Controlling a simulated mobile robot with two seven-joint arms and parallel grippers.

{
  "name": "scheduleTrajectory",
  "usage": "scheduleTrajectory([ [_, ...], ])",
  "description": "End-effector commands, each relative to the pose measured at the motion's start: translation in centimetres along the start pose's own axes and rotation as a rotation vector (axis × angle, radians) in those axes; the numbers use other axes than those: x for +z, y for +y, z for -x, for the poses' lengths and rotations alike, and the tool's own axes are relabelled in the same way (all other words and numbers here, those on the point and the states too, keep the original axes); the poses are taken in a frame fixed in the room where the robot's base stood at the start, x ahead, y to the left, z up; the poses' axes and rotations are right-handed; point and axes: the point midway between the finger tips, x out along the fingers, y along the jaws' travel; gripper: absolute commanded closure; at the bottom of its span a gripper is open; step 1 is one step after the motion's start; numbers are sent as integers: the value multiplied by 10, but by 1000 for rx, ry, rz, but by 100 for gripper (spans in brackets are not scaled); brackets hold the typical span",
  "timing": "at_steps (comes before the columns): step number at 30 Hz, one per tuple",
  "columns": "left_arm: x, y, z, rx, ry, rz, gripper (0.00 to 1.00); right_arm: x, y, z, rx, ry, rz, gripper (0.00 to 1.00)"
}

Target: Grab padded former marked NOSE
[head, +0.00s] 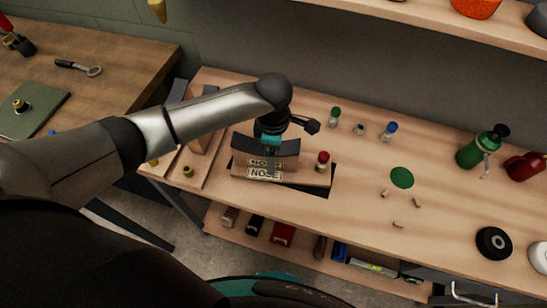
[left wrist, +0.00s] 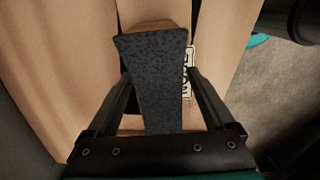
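The padded former marked NOSE (head: 283,147) is a pale wooden block with a dark, concave padded top. It sits at the slotted holder on the bench, and a second NOSE label (head: 265,174) shows on the wood just in front. My left gripper (head: 268,148) points down over the former's middle. In the left wrist view the former's dark speckled pad (left wrist: 157,80) runs between the two fingers of my left gripper (left wrist: 158,75). The fingertips lie close along both sides; I cannot tell whether they press on it. My right gripper is out of view.
A red-capped bottle (head: 323,161) stands just right of the former. Wooden blocks (head: 205,135) lie to its left. Small green- and blue-capped bottles (head: 390,130) stand behind. A green bottle (head: 477,150) and a black disc (head: 494,243) are further right. The bench middle is mostly clear.

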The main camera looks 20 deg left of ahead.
Motion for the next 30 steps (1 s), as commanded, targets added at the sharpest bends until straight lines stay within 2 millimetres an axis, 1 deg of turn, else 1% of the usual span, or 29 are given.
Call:
scheduleTrajectory([
  [1,0,0,0,0,0,0,18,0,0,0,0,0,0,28],
  [2,0,0,0,0,0,0,21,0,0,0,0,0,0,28],
  [23,0,0,1,0,0,1,100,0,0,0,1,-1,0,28],
  [30,0,0,1,0,1,1,100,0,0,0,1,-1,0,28],
])
